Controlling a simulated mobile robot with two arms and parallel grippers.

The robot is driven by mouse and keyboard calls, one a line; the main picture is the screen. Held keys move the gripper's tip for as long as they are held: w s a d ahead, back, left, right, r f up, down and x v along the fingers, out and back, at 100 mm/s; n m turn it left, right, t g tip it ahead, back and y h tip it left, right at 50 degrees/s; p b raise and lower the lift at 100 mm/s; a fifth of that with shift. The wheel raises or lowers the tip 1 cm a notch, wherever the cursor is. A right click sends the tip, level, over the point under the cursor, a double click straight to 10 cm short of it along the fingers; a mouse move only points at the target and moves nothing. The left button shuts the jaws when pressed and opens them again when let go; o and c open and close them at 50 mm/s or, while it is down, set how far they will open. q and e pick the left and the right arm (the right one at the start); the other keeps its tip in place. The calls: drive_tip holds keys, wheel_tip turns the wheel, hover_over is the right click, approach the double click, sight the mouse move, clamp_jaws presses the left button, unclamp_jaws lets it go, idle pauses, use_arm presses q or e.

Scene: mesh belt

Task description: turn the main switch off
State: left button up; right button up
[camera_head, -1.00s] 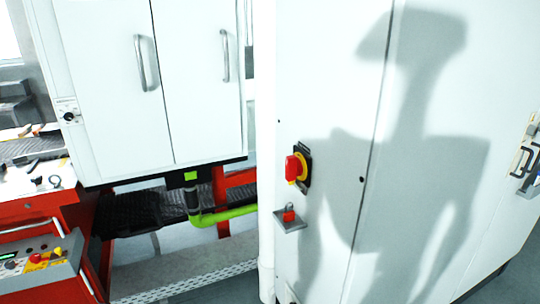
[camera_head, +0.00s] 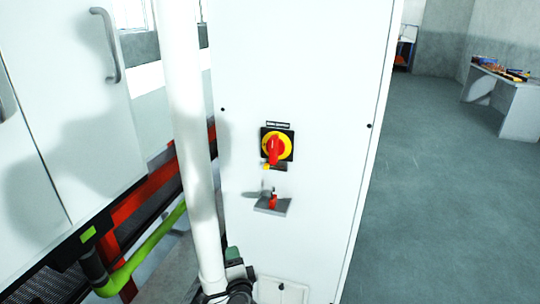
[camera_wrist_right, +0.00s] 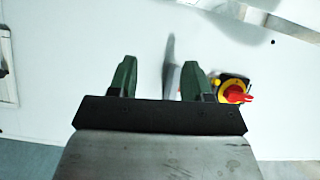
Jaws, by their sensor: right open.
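The main switch (camera_head: 274,148) is a red rotary handle on a yellow disc with a black square plate, on the white cabinet front. Its handle stands about upright in the head view. In the wrist view the switch (camera_wrist_right: 235,93) is just right of the right-hand finger, partly hidden by it, with the handle pointing right. My right gripper (camera_wrist_right: 158,78) is open, with two green fingers apart and nothing between them. In the head view my right gripper (camera_head: 233,254) shows partly, below and left of the switch and apart from it. My left gripper is not in view.
A green hose (camera_head: 150,250) runs low at the left. Open floor (camera_head: 440,200) lies to the right.

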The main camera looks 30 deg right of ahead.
drive_tip(key=w+d+r+m+g+h+b, duration=0.1)
drive_tip(key=w+d+r+m+h, duration=0.2)
drive_tip(key=r+m, duration=0.45)
drive_tip(key=d+r+m+g+h+b, duration=0.1)
drive_tip(key=d+r+m+h, duration=0.25)
drive_tip(key=r+m, duration=0.45)
drive_tip(key=m+g+h, duration=0.2)
drive_tip(key=m+g, duration=0.1)
drive_tip(key=m, duration=0.7)
approach(272, 148)
drive_tip(key=shift+y, duration=0.25)
drive_tip(key=p+x, duration=0.1)
drive_tip(key=x, duration=0.9)
drive_tip(key=shift+d, duration=0.2)
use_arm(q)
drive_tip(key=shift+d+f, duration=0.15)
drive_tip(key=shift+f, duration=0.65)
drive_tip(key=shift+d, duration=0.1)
use_arm(e)
drive_tip(key=shift+r, duration=0.1)
clamp_jaws()
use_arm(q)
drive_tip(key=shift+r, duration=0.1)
